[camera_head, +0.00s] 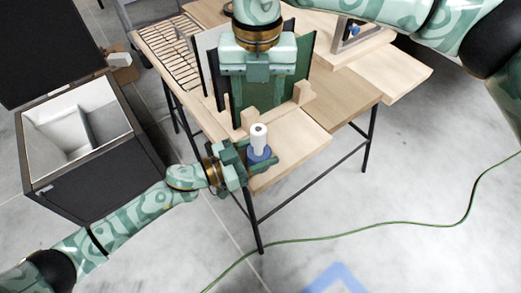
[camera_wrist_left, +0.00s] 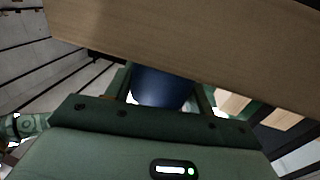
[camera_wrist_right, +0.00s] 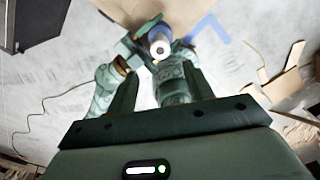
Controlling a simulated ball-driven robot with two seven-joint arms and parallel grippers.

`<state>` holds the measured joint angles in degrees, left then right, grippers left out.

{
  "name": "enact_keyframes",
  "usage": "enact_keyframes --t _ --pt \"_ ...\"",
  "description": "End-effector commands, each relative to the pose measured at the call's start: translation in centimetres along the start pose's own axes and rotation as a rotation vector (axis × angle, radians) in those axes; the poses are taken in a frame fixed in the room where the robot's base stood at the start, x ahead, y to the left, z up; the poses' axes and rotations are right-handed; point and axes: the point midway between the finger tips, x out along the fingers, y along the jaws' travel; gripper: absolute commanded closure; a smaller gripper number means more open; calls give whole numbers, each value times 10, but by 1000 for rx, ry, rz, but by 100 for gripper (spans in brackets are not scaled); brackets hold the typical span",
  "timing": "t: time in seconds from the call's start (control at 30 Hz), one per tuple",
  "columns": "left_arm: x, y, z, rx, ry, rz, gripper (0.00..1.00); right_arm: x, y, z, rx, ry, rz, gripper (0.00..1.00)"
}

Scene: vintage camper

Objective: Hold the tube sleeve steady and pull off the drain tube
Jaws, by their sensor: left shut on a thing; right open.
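A white drain tube (camera_head: 259,135) stands upright out of a blue tube sleeve (camera_head: 260,156) near the table's front corner. My left gripper (camera_head: 256,163) is shut around the sleeve. In the left wrist view the blue sleeve (camera_wrist_left: 162,88) sits between the fingers, and the tube is out of sight. My right gripper (camera_head: 258,80) is above and behind the tube, open and apart from it. The right wrist view shows the tube's round end (camera_wrist_right: 161,49) beyond the open fingers, with the sleeve (camera_wrist_right: 158,34) partly behind it.
The wooden worktable (camera_head: 292,150) has a rack with upright panels (camera_head: 303,55) close to my right gripper. A black bin with a white inside (camera_head: 75,120) stands at the left. A green cable (camera_head: 380,230) lies on the open floor at the right.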

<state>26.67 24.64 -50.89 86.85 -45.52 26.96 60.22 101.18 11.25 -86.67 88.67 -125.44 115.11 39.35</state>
Motion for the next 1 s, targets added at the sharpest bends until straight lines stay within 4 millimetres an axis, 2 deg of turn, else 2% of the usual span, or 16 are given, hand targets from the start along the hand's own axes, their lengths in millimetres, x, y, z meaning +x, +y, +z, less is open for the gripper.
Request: enact_keyframes --t 0.1,0.37,0.7,1.0 --pt "0 0 0 0 0 0 73 23 0 0 -71 2 -4 49" --pt "0 0 0 0 0 0 73 46 0 -1 -106 4 -1 49" --pt "0 0 0 0 0 0 73 94 0 -1 -105 4 -2 49" --pt "0 0 0 0 0 0 73 112 0 0 -104 1 -1 49"
